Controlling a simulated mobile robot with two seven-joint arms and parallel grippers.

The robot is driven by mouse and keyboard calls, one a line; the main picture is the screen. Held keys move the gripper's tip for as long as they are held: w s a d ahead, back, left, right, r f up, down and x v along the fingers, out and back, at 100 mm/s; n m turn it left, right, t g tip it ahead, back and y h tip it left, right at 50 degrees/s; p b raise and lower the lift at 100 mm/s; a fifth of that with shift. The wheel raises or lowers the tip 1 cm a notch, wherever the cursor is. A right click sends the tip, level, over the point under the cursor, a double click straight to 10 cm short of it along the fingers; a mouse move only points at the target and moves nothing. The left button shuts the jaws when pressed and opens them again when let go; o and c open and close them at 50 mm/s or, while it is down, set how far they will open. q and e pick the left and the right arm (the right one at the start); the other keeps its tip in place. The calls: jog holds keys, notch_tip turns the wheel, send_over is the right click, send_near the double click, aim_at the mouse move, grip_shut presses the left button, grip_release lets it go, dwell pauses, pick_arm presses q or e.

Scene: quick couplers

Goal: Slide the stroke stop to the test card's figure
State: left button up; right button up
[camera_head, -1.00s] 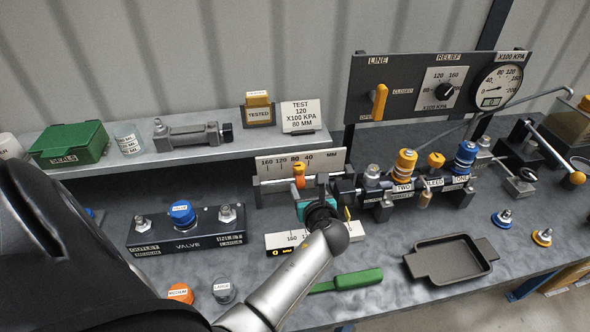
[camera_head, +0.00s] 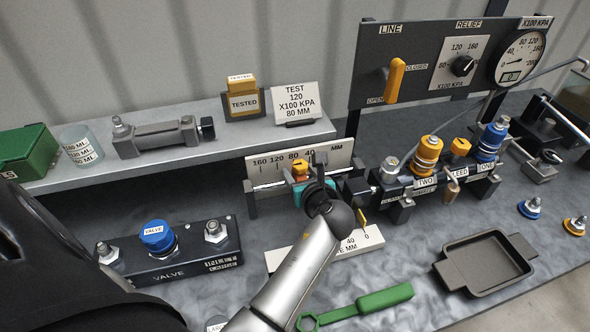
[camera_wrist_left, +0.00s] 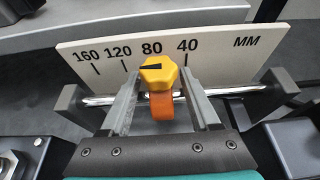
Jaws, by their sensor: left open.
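The stroke stop (camera_head: 299,167) is a yellow-orange block on a thin rail, in front of a white scale plate (camera_head: 340,157) marked 160, 120, 80, 40 MM. In the left wrist view the stop (camera_wrist_left: 158,75) sits just below the 80 figure, its black pointer towards the left. My left gripper (camera_wrist_left: 160,82) is open, with one finger on each side of the stop; contact is not clear. In the head view this gripper (camera_head: 311,178) partly hides the rail. The test card (camera_head: 296,101) on the shelf reads 120 X100 KPA and 80 MM. My right gripper is not in view.
A valve block (camera_head: 170,258) stands front left. A coupler manifold (camera_head: 430,180) stands close right of the scale. A dark tray (camera_head: 485,264) and a green wrench (camera_head: 365,305) lie in front. The panel (camera_head: 425,60) with an orange lever and gauge stands behind.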

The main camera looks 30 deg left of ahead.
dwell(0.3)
pick_arm(q)
grip_shut()
dwell(0.4)
dwell(0.9)
